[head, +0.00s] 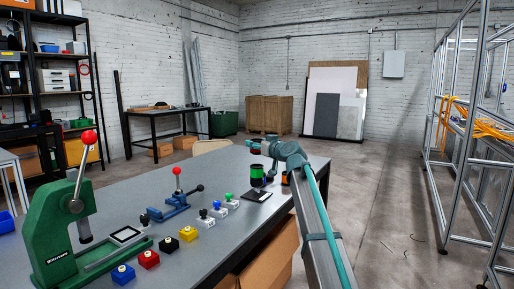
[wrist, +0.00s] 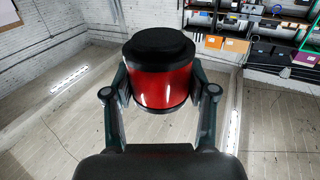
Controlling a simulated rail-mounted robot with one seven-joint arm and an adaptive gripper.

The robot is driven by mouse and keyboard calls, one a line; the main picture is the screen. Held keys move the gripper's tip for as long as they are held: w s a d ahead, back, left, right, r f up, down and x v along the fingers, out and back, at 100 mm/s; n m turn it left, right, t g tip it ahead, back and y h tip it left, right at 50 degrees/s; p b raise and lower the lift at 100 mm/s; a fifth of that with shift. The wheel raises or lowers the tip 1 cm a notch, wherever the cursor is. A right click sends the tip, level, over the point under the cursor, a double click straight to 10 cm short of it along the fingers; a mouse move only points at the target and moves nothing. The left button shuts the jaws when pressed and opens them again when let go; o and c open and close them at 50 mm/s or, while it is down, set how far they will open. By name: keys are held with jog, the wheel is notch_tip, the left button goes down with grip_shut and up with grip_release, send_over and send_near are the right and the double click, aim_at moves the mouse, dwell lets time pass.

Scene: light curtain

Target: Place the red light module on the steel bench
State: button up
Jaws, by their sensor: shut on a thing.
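In the wrist view my gripper (wrist: 160,90) is shut on the red light module (wrist: 163,84), a red cylinder with a black cap and black bottom band. A finger presses on each side. In the head view my gripper (head: 256,145) is over the far part of the grey steel bench (head: 232,232), largely hidden by my arm. A small dark red patch of the module (head: 256,151) shows there. A green light module (head: 258,171) with black ends stands just below it in the picture. I cannot tell the gap between them.
A black plate (head: 258,195) lies before the green module. An orange piece (head: 285,179) is partly hidden by my arm. Several push-buttons, a blue toggle clamp (head: 176,210) and a green press (head: 62,235) occupy the bench's left and middle. Bare bench lies right of the yellow button (head: 188,234).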

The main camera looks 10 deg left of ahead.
jog(key=shift+r, duration=0.25)
